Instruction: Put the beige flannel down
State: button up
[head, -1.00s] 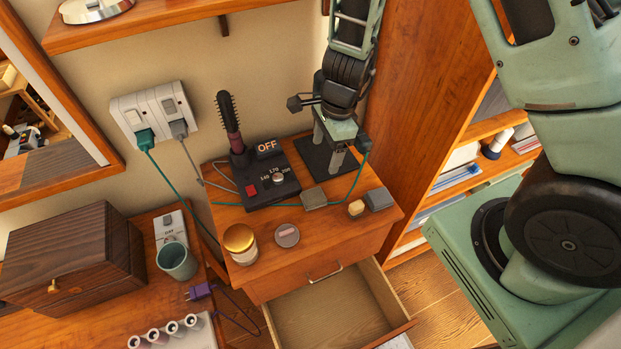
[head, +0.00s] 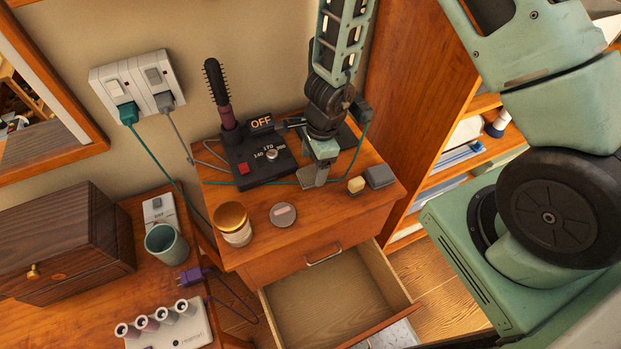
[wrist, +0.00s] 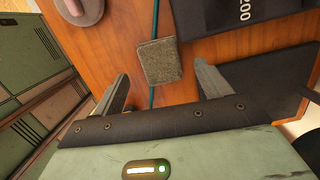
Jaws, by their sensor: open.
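The flannel (wrist: 160,60) shows in the wrist view as a small folded, textured grey-beige cloth. It lies on the wooden cabinet top (wrist: 110,50), across the green cable. My gripper (wrist: 161,76) is open, its two fingers spread wide with nothing gripped; the cloth shows between and just beyond the fingertips. In the head view my gripper (head: 319,158) points down over the cabinet top, and the flannel (head: 313,176) is partly hidden beneath it. I cannot tell how much height separates fingertips and cloth.
The hairbrush base (head: 262,160) stands left of my gripper, with a black mat (wrist: 270,90) close by. A round lid (head: 283,215), a jar (head: 234,223) and a small grey block (head: 380,176) share the top. The drawer (head: 335,300) below is open.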

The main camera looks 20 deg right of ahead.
aim_at(311, 173)
jog(key=f, duration=0.1)
jog(key=f+b, duration=0.2)
jog(key=shift+a+f, duration=0.2)
jog(key=shift+a, duration=0.05)
jog(key=c, duration=1.1)
jog(key=shift+r, duration=0.1)
